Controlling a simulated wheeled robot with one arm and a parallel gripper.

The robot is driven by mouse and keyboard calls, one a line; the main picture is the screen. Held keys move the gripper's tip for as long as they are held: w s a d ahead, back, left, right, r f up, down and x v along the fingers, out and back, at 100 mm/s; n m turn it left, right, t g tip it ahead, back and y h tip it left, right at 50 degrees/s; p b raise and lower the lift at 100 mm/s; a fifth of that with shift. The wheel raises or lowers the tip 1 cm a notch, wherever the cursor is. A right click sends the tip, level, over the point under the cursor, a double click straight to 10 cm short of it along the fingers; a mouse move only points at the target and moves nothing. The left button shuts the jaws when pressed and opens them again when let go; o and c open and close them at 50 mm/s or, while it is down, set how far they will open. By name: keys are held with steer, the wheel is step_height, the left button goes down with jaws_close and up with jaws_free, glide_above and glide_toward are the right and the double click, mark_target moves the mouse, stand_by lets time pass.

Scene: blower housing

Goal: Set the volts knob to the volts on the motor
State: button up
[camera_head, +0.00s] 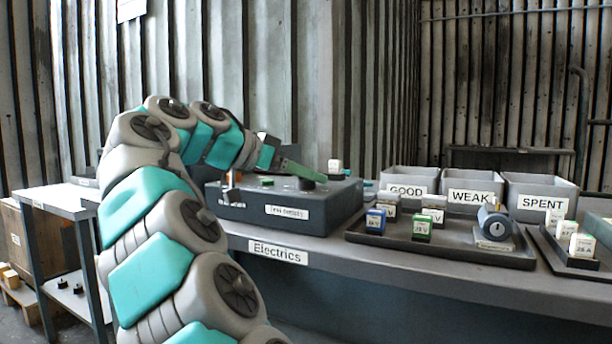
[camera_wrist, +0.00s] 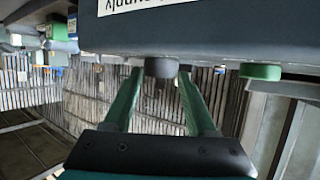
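The dark grey supply box (camera_head: 285,212) stands on the bench, with a label on its front. A dark round knob (camera_head: 306,184) sits on its top; a grey knob (camera_wrist: 161,68) shows in the wrist view, where the box label is upside down. My gripper (camera_head: 318,176) reaches over the box from the left. In the wrist view my gripper (camera_wrist: 159,76) is open, its two green fingers on either side of the knob with gaps. The knob's scale and setting cannot be read. The blue-grey motor (camera_head: 494,222) stands in the tray; its plate is too small to read.
A green button (camera_head: 267,181) is on the box, left of the knob. The dark tray (camera_head: 390,247) holds several labelled blocks. Bins marked GOOD (camera_head: 406,190), WEAK (camera_head: 470,196) and SPENT (camera_head: 542,203) stand behind. A smaller tray (camera_head: 570,266) is at right.

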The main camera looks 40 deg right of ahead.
mark_target(283, 192)
steer(key=shift+a, duration=0.1)
steer(key=p+v, duration=0.1)
steer(key=v, duration=0.4)
steer(key=shift+w+a+r, duration=0.1)
steer(key=shift+a+r, duration=0.05)
steer(key=shift+p+v, duration=1.05)
steer(key=shift+v, duration=0.1)
